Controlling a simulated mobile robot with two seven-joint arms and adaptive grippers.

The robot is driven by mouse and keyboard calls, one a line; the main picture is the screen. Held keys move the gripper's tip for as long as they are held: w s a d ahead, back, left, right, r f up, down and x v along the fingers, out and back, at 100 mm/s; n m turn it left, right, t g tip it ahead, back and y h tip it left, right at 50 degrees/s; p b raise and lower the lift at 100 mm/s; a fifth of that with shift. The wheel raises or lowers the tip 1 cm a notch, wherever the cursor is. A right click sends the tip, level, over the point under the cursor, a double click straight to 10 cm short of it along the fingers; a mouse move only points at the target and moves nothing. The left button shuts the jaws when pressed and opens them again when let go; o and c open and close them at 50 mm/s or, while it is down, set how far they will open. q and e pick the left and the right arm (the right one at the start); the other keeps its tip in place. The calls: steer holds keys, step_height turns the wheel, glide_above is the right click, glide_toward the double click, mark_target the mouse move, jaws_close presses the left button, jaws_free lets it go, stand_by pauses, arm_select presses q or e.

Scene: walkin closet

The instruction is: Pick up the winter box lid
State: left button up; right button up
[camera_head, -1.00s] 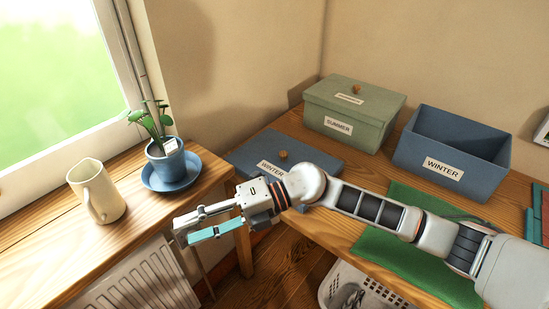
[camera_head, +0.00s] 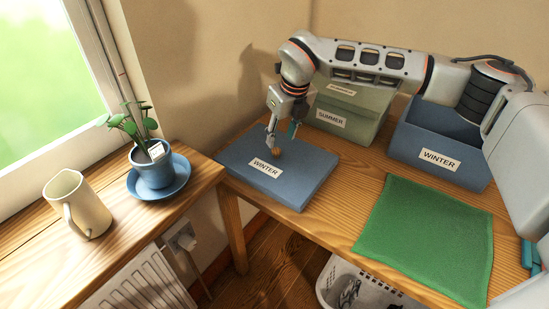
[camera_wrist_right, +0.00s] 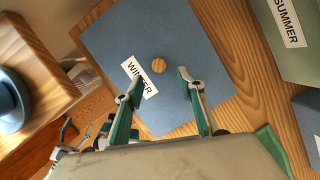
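The winter box lid (camera_head: 300,185) is flat and blue, with a white WINTER label and a round wooden knob (camera_head: 277,152). It lies on the wooden desk, left of the open blue winter box (camera_head: 440,160). My right gripper (camera_head: 280,138) points down over the lid, close to the knob. In the right wrist view its two fingers (camera_wrist_right: 160,82) are apart and empty, with the knob (camera_wrist_right: 158,65) in line with the gap between their tips. I cannot tell whether the tips touch the lid. My left gripper seems to show small at the lower left (camera_wrist_right: 76,135), its fingers unclear.
The green summer box (camera_head: 350,110) stands behind the lid, partly hidden by my right arm. A green cloth (camera_head: 425,235) lies right of the lid. The windowsill on the left holds a cream jug (camera_head: 78,205) and a potted plant (camera_head: 154,165). A white basket (camera_head: 360,285) stands below the desk.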

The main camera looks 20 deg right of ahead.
mark_target(276, 150)
steer(key=x, duration=0.6)
steer(key=shift+w+a+f, duration=0.15)
steer(key=shift+w, duration=0.1)
jaws_close()
